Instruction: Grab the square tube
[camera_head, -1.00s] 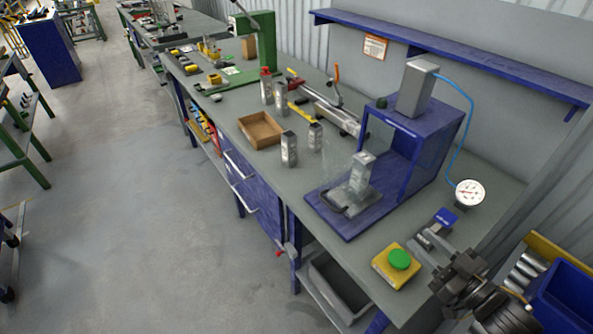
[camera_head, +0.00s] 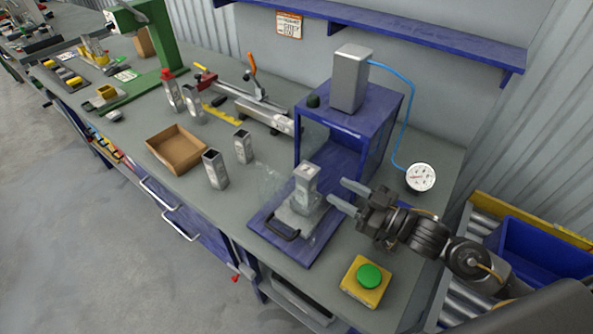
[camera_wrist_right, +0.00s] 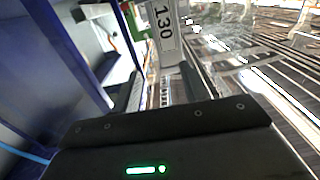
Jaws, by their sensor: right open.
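A grey square tube (camera_head: 306,183) stands upright in the metal fixture (camera_head: 297,220) on the blue base plate of the press. In the right wrist view a pale tube (camera_wrist_right: 165,35) marked "130" shows just ahead of the fingers. My right gripper (camera_head: 337,191) is open and empty, coming from the right, with its fingertips a little short of the tube. In the right wrist view its two dark fingers (camera_wrist_right: 160,80) lie apart with the tube beyond them. Two more square tubes, one nearer (camera_head: 215,169) and one farther (camera_head: 243,147), stand left of the press. My left gripper is not in view.
The blue press frame (camera_head: 372,108) rises right behind the fixture. A yellow box with a green button (camera_head: 367,281) sits below my right gripper. A pressure gauge (camera_head: 420,177) stands behind it. A cardboard tray (camera_head: 176,149) lies at left. Bare table surrounds the loose tubes.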

